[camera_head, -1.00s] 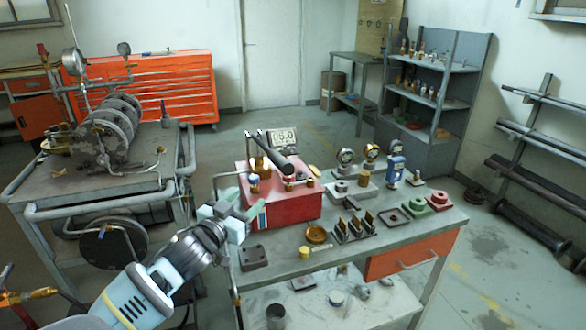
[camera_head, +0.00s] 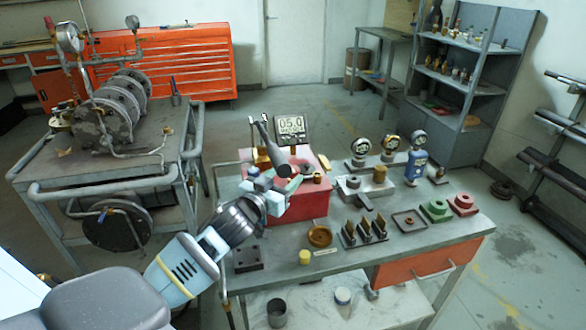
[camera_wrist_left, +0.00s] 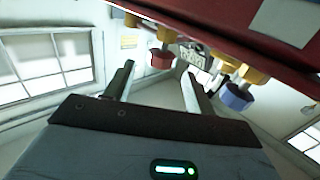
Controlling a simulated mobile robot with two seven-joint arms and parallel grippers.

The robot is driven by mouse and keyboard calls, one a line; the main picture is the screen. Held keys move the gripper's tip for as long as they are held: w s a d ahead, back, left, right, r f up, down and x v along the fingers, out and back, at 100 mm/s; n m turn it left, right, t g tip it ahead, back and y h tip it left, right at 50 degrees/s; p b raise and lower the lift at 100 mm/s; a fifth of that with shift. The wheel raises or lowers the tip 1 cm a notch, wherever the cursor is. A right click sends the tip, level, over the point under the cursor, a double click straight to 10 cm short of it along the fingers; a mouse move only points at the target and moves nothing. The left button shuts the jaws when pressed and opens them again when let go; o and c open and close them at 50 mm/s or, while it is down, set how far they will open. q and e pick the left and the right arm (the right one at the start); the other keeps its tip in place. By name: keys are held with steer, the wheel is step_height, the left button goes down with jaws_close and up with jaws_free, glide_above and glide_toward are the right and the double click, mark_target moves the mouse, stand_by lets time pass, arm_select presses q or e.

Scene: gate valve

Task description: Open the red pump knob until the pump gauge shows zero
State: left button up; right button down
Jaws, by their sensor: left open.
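The red pump (camera_head: 302,206) is a box on the workbench, with a black lever on top. Its digital gauge (camera_head: 291,124) stands behind it and reads 05.0. My left gripper (camera_head: 276,183) is open at the pump's front left side, partly covering the pump. In the left wrist view, the red knob (camera_wrist_left: 162,58) appears between the tips of the open fingers (camera_wrist_left: 158,72), with no visible grip on it. A blue knob (camera_wrist_left: 237,97) sits on a brass fitting to the right of it. The red knob is not clearly visible in the head view. My right gripper is not in view.
The workbench (camera_head: 375,250) also holds dial gauges (camera_head: 390,144), a brass dish (camera_head: 320,236), a slotted rack (camera_head: 364,232) and green and red blocks (camera_head: 436,209). A grey cart (camera_head: 65,165) with machinery stands left. Bare floor lies between cart and orange cabinet.

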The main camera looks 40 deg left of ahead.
arm_select(q)
steer(key=shift+w+a, duration=0.2)
steer(key=shift+w, duration=2.25)
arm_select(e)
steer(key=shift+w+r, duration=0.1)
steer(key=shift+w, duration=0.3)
arm_select(q)
steer(key=c, duration=1)
steer(key=shift+o, duration=0.2)
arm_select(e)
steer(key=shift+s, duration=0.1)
arm_select(q)
steer(key=shift+n+y, duration=0.3)
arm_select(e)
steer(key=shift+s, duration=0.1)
